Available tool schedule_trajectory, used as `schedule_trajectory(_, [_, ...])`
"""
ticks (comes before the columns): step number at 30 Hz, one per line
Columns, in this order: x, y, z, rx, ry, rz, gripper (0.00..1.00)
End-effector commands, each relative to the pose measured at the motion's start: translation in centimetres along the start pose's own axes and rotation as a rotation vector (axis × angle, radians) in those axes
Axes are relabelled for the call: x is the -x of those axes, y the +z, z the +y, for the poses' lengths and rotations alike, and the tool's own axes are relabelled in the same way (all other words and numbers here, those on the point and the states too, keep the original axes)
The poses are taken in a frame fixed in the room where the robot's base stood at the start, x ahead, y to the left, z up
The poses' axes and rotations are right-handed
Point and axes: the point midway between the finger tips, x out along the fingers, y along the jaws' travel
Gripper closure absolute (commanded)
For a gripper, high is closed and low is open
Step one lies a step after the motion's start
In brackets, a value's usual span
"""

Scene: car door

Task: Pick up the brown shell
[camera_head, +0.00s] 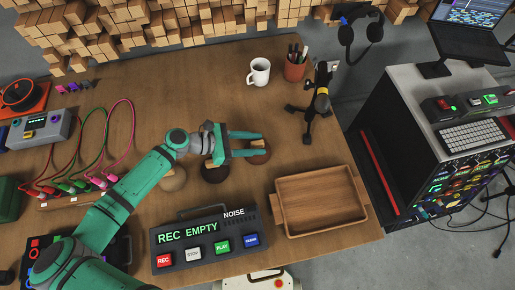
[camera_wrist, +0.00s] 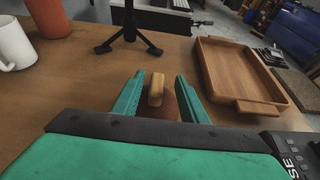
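A reddish-brown shell (camera_head: 260,158) sits on the table at the end of my gripper. In the wrist view the brown shell (camera_wrist: 170,108) has a light wooden handle (camera_wrist: 156,88) on top and lies between the two green fingers. My gripper (camera_head: 262,143) is open, with a gap on each side of the handle; it also shows in the wrist view (camera_wrist: 158,92). The near part of the shell is hidden by my gripper body. A dark brown shell (camera_head: 213,174) and a cream shell (camera_head: 173,181) sit to the left, partly under my arm.
A wooden tray (camera_head: 278,229) lies at the right, and a recorder panel (camera_head: 205,240) in front reads REC EMPTY. A black tripod (camera_head: 308,115), white mug (camera_head: 259,72) and pen cup (camera_head: 295,68) stand behind. Cables (camera_head: 95,150) lie at the left.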

Motion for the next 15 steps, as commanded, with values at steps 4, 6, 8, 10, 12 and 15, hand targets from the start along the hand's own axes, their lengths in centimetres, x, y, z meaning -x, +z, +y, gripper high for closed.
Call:
schedule_trajectory(4, [-0.6,-0.1,0.0,0.000,-0.002,0.000,0.61])
schedule_trajectory(6, [-1.1,-0.2,0.0,0.001,-0.003,0.000,0.61])
schedule_trajectory(8, [-1.8,-0.4,0.1,0.001,-0.003,0.000,0.61])
schedule_trajectory(10, [-2.8,-0.7,0.2,0.001,-0.003,-0.001,0.61])
schedule_trajectory(12, [-3.8,-1.0,0.4,0.001,-0.003,-0.001,0.61])
schedule_trajectory(15, [-5.0,-0.9,0.3,0.000,-0.003,0.000,0.61])
